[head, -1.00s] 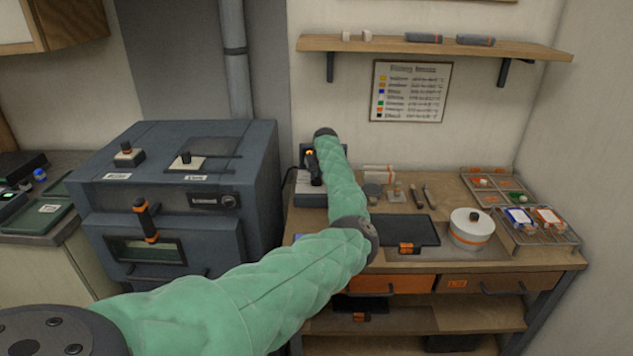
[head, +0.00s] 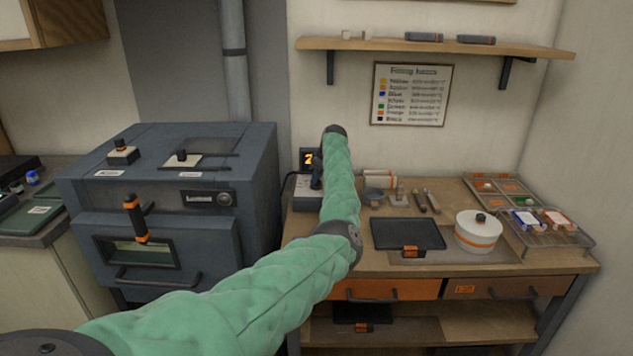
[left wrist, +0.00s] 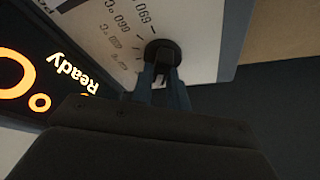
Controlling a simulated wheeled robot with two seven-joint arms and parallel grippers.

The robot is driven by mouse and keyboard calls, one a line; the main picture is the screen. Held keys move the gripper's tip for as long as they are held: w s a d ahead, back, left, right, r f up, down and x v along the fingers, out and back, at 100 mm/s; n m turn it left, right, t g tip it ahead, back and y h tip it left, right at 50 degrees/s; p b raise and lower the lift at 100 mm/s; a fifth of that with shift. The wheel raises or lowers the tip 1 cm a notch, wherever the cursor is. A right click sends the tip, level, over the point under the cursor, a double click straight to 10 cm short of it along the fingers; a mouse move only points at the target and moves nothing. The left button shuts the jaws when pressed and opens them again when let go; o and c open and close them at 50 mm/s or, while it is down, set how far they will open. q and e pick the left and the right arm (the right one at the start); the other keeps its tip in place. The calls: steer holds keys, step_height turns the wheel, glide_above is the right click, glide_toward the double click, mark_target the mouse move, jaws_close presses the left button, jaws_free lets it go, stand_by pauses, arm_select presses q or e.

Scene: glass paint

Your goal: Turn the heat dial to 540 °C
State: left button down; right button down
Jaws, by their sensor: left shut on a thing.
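The heat dial (left wrist: 162,54) is a small dark round knob on a pale panel, seen in the left wrist view. My left gripper (left wrist: 162,80) is shut on it. Printed temperature marks (left wrist: 125,25) lie around the knob, upside down and partly cut off; the dial's setting cannot be read. A dark display (left wrist: 45,80) beside it shows "Ready" and large orange digits, partly out of view. In the head view, the controller box (head: 306,190) stands at the bench's back left, with its display (head: 308,158) lit orange. My right gripper is not in view.
A large dark kiln (head: 190,215) stands left of the bench. A firing chart (head: 411,93) hangs on the wall under a shelf (head: 430,48). A black tray (head: 407,233), a white lidded pot (head: 478,231) and a wire rack (head: 570,238) occupy the bench to the right.

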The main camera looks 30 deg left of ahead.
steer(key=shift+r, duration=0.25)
arm_select(q)
steer(key=c, duration=1.4)
jaws_free()
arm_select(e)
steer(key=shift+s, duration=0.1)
arm_select(q)
steer(key=shift+o, duration=0.2)
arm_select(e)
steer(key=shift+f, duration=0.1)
